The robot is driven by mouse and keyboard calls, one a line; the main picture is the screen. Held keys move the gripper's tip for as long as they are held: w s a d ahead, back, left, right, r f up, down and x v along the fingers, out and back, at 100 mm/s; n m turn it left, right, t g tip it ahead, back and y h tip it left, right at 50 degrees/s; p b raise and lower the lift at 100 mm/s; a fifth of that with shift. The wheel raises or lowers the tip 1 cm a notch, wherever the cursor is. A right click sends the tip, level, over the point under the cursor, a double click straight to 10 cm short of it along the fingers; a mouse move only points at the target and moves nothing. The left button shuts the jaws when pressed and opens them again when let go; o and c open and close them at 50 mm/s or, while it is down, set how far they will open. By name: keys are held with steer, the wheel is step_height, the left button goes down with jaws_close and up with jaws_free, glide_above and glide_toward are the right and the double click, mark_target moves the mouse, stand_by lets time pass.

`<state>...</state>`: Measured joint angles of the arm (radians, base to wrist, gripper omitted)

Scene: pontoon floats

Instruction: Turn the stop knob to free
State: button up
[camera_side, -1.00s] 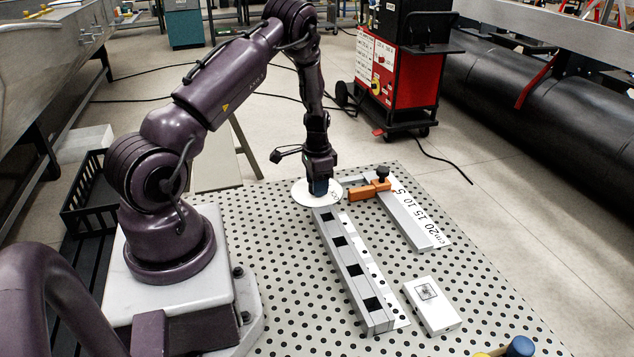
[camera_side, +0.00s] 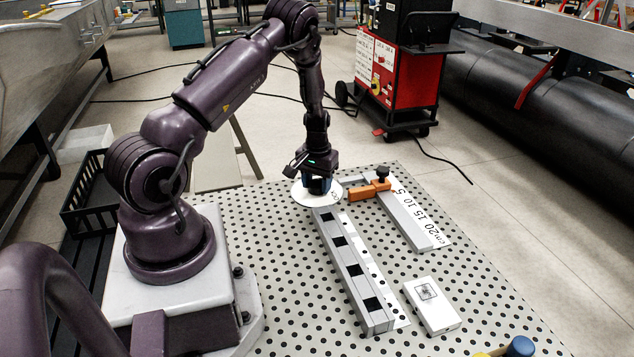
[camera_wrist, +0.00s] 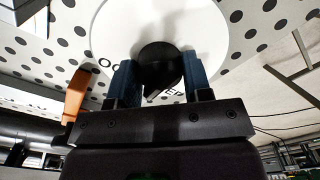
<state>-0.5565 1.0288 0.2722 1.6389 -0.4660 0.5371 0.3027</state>
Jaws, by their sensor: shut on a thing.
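The stop knob (camera_wrist: 160,62) is dark and round, standing on a white dial disc (camera_wrist: 105,22) with black lettering, only partly readable. In the wrist view, my gripper (camera_wrist: 159,78) has its two blue fingers shut on the knob, one on each side. In the side view, my gripper (camera_side: 317,187) points straight down over the white disc (camera_side: 301,195) at the far end of the grey rail, and it hides the knob. The knob's pointer and the mark it faces cannot be made out clearly.
A grey rail with black squares (camera_side: 350,268) runs toward the camera. A white box (camera_side: 432,305) lies at the right. The perforated table is otherwise mostly clear.

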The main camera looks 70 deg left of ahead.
mark_target(317, 179)
steer(key=n, duration=0.4)
steer(key=shift+n, duration=2.3)
steer(key=o, duration=0.9)
step_height(317, 179, up, 13)
